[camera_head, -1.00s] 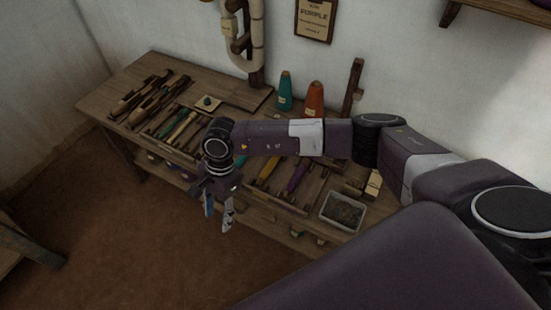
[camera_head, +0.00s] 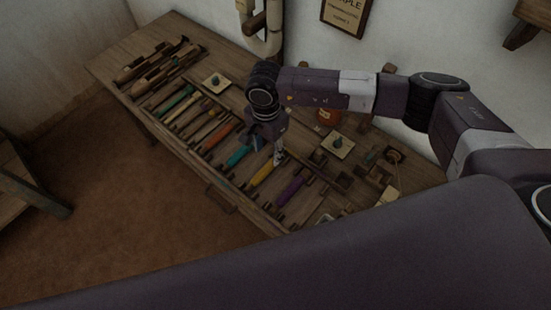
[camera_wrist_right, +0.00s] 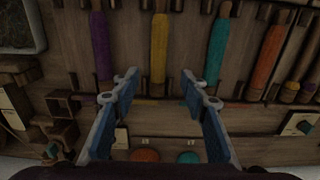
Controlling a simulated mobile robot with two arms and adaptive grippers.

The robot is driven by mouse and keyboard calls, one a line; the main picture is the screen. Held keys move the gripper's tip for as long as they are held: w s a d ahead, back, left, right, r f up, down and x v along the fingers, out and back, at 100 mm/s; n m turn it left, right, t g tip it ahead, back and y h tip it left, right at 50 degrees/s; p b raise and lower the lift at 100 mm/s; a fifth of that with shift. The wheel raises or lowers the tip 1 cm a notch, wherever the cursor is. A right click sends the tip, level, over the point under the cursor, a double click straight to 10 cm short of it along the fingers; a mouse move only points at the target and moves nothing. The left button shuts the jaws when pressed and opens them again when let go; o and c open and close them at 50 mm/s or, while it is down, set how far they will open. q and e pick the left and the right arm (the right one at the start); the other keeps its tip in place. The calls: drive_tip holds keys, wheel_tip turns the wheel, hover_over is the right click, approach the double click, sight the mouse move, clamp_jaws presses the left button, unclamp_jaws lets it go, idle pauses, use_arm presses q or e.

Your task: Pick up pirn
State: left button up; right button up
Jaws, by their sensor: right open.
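Several coloured pirns lie in a row in a wooden rack on the workbench. The yellow pirn (camera_head: 262,174) is between the teal pirn (camera_head: 238,156) and the purple pirn (camera_head: 290,190). My right gripper (camera_head: 267,150) is open and empty above the rack, close to the yellow one. In the right wrist view, the yellow pirn (camera_wrist_right: 159,48) shows straight ahead of the gap between the open fingers (camera_wrist_right: 160,83), with the purple pirn (camera_wrist_right: 100,46) to its left and the teal pirn (camera_wrist_right: 217,48) to its right. My left gripper is out of view.
An orange pirn (camera_head: 218,136) and a green pirn (camera_head: 176,97) lie farther left in the rack. Wooden shuttles (camera_head: 158,60) are at the bench's far left. A small card with a dark knob (camera_head: 338,144) is behind the rack. The brown floor (camera_head: 115,215) in front is clear.

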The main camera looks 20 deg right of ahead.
sight(268, 166)
drive_tip(key=shift+s+f, duration=0.1)
drive_tip(key=shift+f, duration=0.4)
drive_tip(key=f+p, duration=0.1)
drive_tip(key=f, duration=0.4)
drive_tip(key=shift+s+a+f+p, duration=0.15)
drive_tip(key=shift+s+f+p, duration=0.1)
drive_tip(key=shift+p, duration=0.1)
drive_tip(key=shift+w+f, duration=0.1)
drive_tip(key=shift+f, duration=0.35)
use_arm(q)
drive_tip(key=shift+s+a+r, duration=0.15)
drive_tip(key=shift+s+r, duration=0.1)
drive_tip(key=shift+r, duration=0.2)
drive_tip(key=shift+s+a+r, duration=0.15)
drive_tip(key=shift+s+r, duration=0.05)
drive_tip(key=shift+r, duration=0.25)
use_arm(e)
clamp_jaws()
